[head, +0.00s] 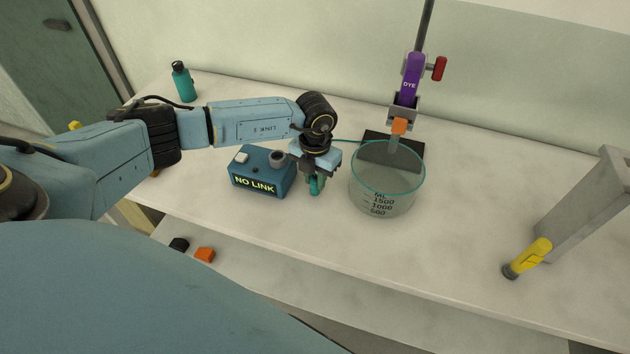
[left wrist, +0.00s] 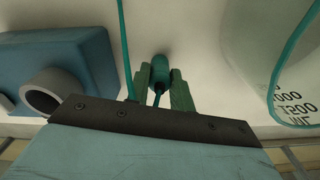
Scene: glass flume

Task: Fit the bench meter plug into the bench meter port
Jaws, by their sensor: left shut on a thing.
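The bench meter (head: 262,172) is a blue box whose display reads "NO LINK". A grey round collar (head: 279,158), which looks like its port, is at the box's right side; in the left wrist view the collar (left wrist: 50,92) shows an open, empty mouth. My left gripper (head: 317,188) is just right of the box, pointing down above the bench. It is shut on the teal bench meter plug (left wrist: 160,72), which sits between its green fingers, apart from the collar. A thin teal cable (left wrist: 123,45) runs beside it. My right gripper is not in view.
A glass beaker (head: 386,190) stands close right of my left gripper, under a purple "DYE" dispenser (head: 411,80) on a stand. A black plate (head: 408,146) lies behind. A grey post with a yellow handle (head: 528,258) is at right.

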